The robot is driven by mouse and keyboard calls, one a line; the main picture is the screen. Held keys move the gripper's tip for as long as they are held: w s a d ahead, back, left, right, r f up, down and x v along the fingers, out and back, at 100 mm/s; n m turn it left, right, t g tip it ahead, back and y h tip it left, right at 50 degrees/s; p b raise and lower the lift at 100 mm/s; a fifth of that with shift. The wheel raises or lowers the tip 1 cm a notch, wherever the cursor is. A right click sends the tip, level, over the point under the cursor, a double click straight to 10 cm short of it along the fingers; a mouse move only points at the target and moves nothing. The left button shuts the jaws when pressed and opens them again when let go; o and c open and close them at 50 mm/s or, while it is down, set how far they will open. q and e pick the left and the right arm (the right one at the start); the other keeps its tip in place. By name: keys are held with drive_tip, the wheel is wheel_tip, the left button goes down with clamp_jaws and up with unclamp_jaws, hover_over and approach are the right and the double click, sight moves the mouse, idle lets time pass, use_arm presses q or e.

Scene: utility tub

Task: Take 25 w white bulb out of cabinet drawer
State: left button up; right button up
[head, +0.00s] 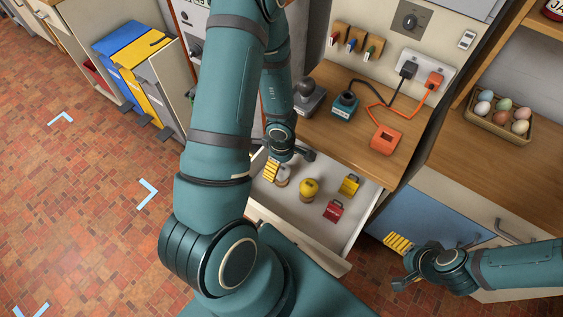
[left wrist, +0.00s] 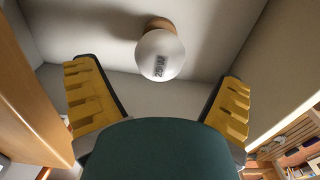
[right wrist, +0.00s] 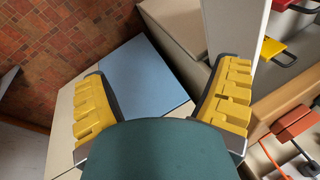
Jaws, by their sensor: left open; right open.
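The white bulb (left wrist: 160,58) stands in the open cabinet drawer (head: 298,232), with dark lettering on its globe and a brown base. In the head view the bulb (head: 282,177) is partly hidden by my left gripper (head: 286,163). My left gripper is open inside the drawer, above the bulb. In the left wrist view the bulb lies beyond the fingers, between their lines, apart from both. My right gripper (head: 396,262) is open and empty, outside the drawer to its right, in front of the blue cabinet door (head: 440,215).
The wooden counter (head: 350,135) above carries an orange device (head: 386,139) and a teal device (head: 344,106). An egg tray (head: 500,116) sits right.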

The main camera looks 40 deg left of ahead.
use_arm(q)
drive_tip(key=shift+f+b, duration=2.75)
drive_tip(key=shift+f, duration=0.45)
drive_tip(key=shift+c, duration=0.2)
drive_tip(key=c, duration=1.3)
